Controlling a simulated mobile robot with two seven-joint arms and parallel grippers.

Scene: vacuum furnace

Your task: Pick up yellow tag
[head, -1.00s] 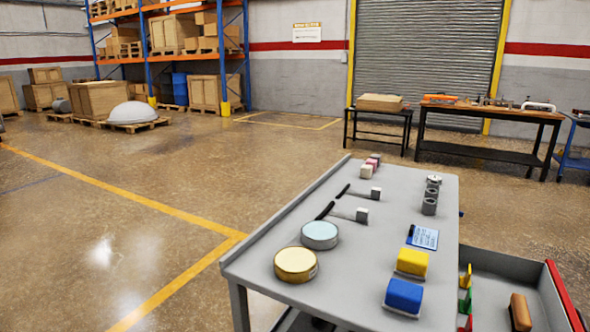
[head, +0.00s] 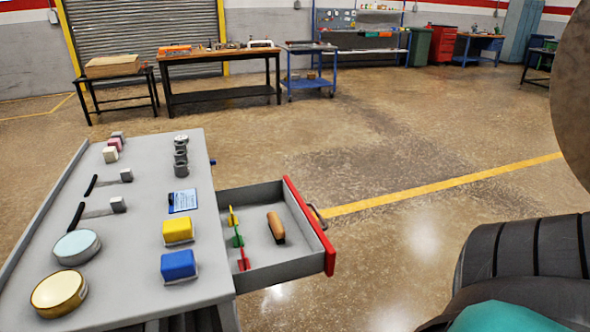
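The yellow tag (head: 233,216) stands in the open drawer (head: 286,257) at the right side of the grey table, near the drawer's inner left side. A green tag (head: 238,237) and a red tag (head: 244,260) stand in a row in front of it. A brown wooden-looking block (head: 276,227) lies to their right in the drawer. Neither of my grippers shows in the head view.
The grey table (head: 146,225) holds a yellow block (head: 178,231), a blue block (head: 179,265), a blue card (head: 183,200), two round tins and small cubes. The red-fronted drawer sticks out to the right. Open floor lies beyond. A large dark rounded body fills the lower right.

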